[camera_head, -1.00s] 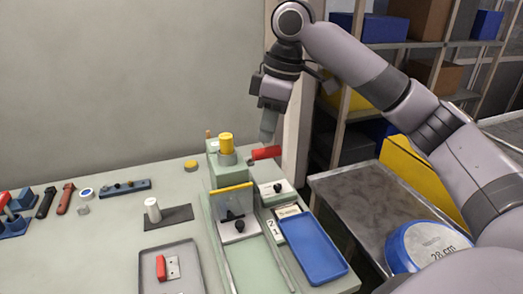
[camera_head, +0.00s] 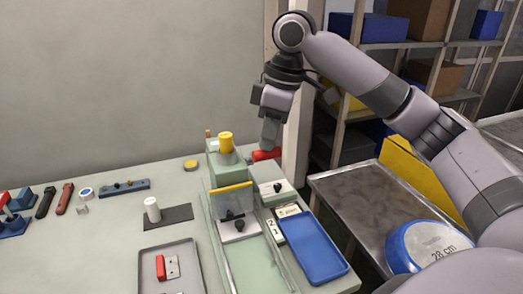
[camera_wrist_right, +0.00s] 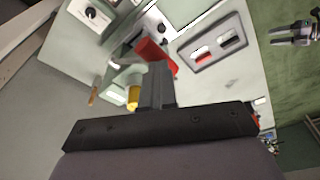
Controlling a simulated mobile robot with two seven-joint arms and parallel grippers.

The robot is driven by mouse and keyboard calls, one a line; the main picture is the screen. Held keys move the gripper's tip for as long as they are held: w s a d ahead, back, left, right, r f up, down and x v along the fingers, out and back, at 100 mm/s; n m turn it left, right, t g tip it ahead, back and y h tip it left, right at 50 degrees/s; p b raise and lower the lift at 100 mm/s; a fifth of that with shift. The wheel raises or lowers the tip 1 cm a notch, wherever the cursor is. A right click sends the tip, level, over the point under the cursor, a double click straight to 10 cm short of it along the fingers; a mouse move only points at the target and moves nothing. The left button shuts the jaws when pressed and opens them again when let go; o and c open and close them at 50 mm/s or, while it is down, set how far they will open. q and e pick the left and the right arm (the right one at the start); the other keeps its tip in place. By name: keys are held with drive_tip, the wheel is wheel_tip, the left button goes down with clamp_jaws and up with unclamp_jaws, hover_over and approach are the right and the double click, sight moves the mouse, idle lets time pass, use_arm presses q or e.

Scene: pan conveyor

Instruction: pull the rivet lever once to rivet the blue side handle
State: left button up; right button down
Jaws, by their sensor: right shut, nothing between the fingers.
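The rivet press (camera_head: 228,172) is a pale green machine with a yellow cap, standing at the back right of the bench. Its red lever (camera_head: 275,155) sticks out to the right and also shows in the right wrist view (camera_wrist_right: 153,52). My right gripper (camera_head: 268,146) is shut and empty, pointing down with its tips at the lever. In the right wrist view the fingers (camera_wrist_right: 157,82) overlap the lever's near part; I cannot tell whether they touch it. I cannot make out a blue side handle at the press.
A blue tray (camera_head: 312,250) lies right of the press. A grey tray (camera_head: 150,270) with a red part is in front. A steel table (camera_head: 345,190) holds a blue-rimmed disc (camera_head: 430,243) marked 28 cm. Hand tools lie on the left. A wall post stands close behind my gripper.

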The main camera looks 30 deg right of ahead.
drive_tip(key=shift+s+a+f, duration=0.1)
drive_tip(key=shift+s+f, duration=0.1)
drive_tip(key=shift+f, duration=0.9)
drive_tip(key=shift+s+f, duration=0.15)
drive_tip(key=shift+f, duration=0.9)
drive_tip(key=shift+s+a+f+b, duration=0.1)
drive_tip(key=shift+s+f+b, duration=0.25)
drive_tip(key=shift+f, duration=0.5)
drive_tip(key=shift+s+a+f+b, duration=0.1)
drive_tip(key=shift+s+f+b, duration=0.25)
drive_tip(key=shift+f, duration=0.45)
drive_tip(key=shift+s+a+f+b, duration=0.1)
drive_tip(key=shift+s+f+b, duration=0.25)
drive_tip(key=shift+f, duration=0.5)
wheel_tip(320, 180, up, 18)
drive_tip(key=p, duration=0.3)
hover_over(270, 155)
drive_tip(key=s, duration=0.3)
drive_tip(key=shift+s+a, duration=0.2)
drive_tip(key=shift+a, duration=0.25)
